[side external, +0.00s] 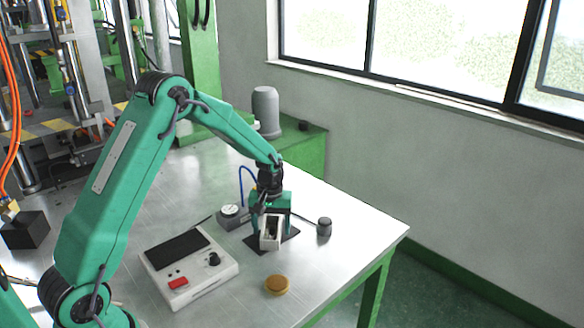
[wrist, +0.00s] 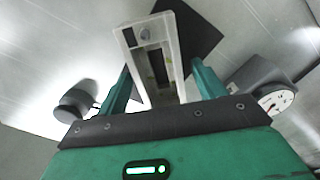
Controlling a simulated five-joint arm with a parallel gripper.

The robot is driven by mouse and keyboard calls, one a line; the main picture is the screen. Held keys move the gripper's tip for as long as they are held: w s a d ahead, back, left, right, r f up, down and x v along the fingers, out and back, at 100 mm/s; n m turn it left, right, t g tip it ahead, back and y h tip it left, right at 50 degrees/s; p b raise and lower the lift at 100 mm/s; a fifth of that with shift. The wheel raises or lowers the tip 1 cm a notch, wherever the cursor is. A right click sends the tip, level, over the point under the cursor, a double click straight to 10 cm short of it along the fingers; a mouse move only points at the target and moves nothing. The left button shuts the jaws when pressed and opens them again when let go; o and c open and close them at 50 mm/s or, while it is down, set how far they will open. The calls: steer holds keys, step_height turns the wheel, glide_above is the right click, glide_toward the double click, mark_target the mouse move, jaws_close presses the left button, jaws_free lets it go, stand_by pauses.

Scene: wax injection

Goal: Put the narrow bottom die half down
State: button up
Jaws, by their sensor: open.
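The narrow bottom die half (side external: 269,240) is a pale block with a dark slot-like recess. It stands at the dark square pad (side external: 291,234) on the metal table. In the wrist view the die half (wrist: 140,75) lies between my two green fingers, with the dark pad (wrist: 200,38) behind it. My gripper (side external: 271,222) is open around the die half, low over the table. In the wrist view my gripper (wrist: 163,82) shows a gap beside the block at its fingers. The underside of the die half is hidden, so its exact contact with the pad cannot be told.
A dial gauge (side external: 230,211) sits close to the left of the pad. A small dark grey cylinder (side external: 324,227) stands to the right. A control box (side external: 188,265) and a round tan-brown disc (side external: 277,285) lie nearer the front. The table's right corner is clear.

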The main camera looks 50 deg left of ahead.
step_height(320, 180, up, 12)
stand_by(0.6)
stand_by(0.5)
steer(key=s+d+r+m+t, duration=0.35)
steer(key=s+d+r, duration=0.25)
steer(key=s+r, duration=0.5)
steer(key=s+d+m+t, duration=0.1)
steer(key=s+d+m, duration=0.1)
steer(key=s, duration=0.5)
steer(key=s+d+m+t, duration=0.1)
steer(key=s+d+m, duration=0.1)
steer(key=s, duration=0.5)
steer(key=shift+r+m, duration=0.3)
steer(key=shift+m, duration=0.45)
